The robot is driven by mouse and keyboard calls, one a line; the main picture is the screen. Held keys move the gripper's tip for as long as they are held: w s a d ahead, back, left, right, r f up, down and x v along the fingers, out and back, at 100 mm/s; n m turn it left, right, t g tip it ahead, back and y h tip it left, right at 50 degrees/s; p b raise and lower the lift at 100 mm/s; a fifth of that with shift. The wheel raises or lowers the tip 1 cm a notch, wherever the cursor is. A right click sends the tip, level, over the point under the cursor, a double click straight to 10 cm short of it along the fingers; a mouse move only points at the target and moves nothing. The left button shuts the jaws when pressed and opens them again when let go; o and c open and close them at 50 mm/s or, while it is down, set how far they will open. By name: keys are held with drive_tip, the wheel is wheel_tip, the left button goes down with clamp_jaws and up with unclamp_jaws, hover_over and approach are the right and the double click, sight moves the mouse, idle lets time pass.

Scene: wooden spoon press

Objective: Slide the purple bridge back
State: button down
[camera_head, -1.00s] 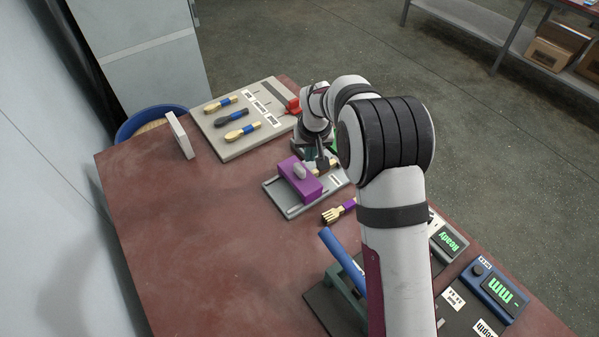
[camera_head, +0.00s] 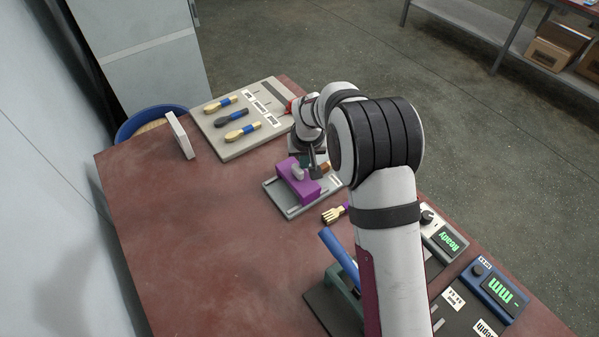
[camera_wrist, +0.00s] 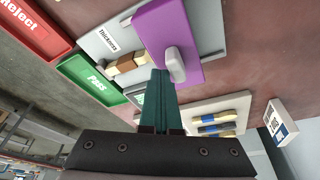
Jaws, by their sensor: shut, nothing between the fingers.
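The purple bridge (camera_head: 296,183) straddles a grey base plate (camera_head: 291,211) on the table. It has a light grey knob, and the bridge (camera_wrist: 165,30) also shows at the top of the wrist view. My gripper (camera_head: 313,170) is shut and empty, with its fingertips right beside the knob (camera_wrist: 175,64). In the wrist view the green fingers (camera_wrist: 160,75) end close to the knob and the bridge's edge; whether they touch cannot be told. A brown and tan wooden piece (camera_wrist: 126,63) lies on the plate beside the bridge.
A pale board (camera_head: 241,142) with several brushes lies behind the plate. A green Pass tray (camera_wrist: 92,80) and a red Reject tray (camera_wrist: 38,32) are near. A fork-like piece (camera_head: 333,215) lies in front. The table's left side is clear.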

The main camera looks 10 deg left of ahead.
sight(293, 175)
drive_tip(key=shift+s+a, duration=1.2)
drive_tip(key=shift+w+d, duration=0.4)
drive_tip(key=shift+r, duration=3.5)
drive_tip(key=shift+d, duration=0.1)
drive_tip(key=s+d+r+m+g, duration=0.1)
drive_tip(key=s+d+r+m, duration=0.1)
drive_tip(key=s+d+r, duration=0.3)
drive_tip(key=s+d+r+m, duration=0.1)
drive_tip(key=s+d, duration=0.3)
drive_tip(key=s, duration=0.3)
drive_tip(key=s+d+r+m+g, duration=0.1)
drive_tip(key=s+d+r+m, duration=0.1)
drive_tip(key=s+d+r, duration=0.3)
drive_tip(key=s+d+f+m, duration=0.1)
drive_tip(key=s+f, duration=0.1)
drive_tip(key=s, duration=0.7)
drive_tip(key=s+f+m+g+y, duration=0.1)
drive_tip(key=s+f+m, duration=0.1)
drive_tip(key=s, duration=0.7)
drive_tip(key=shift+d+m, duration=0.3)
drive_tip(key=shift+d, duration=0.1)
